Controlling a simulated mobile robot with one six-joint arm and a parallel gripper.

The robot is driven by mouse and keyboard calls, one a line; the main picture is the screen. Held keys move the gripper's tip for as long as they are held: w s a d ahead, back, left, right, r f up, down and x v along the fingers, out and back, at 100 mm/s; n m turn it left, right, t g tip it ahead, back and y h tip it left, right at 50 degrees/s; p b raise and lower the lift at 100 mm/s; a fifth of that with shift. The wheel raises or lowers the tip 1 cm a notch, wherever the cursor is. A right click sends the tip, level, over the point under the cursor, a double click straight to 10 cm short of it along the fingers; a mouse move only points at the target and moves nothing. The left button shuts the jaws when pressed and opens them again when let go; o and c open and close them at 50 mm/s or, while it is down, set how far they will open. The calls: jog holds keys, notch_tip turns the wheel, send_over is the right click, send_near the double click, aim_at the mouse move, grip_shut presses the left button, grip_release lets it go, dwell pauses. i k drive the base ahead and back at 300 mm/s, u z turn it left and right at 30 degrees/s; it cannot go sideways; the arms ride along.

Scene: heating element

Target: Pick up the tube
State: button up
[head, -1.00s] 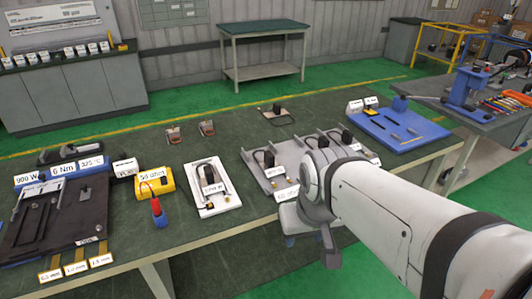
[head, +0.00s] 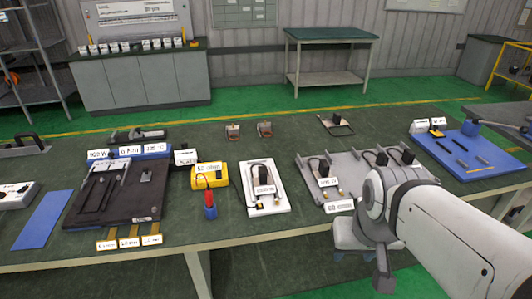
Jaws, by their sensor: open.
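Several thin rod-like pieces lie on a blue tray (head: 503,157) on the right part of the green table. They include a dark rod (head: 460,144) and a tan rod (head: 481,169). They are small, and I cannot tell which one is the tube. My white arm comes in from the lower right, and its grey-and-white joint stands in front of the table's front edge, left of and nearer than the blue tray. My gripper's fingertips do not show; the arm beyond the joint is hidden or too unclear to make out.
A grey fixture (head: 335,190) with black plugs stands beside my arm. Left of it are a white plate (head: 284,200), a yellow meter (head: 209,175) and a black press board (head: 120,200). The table strip behind the fixture is mostly clear.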

aim_at(264, 185)
jog(key=u, duration=0.5)
jog(key=i, duration=0.75)
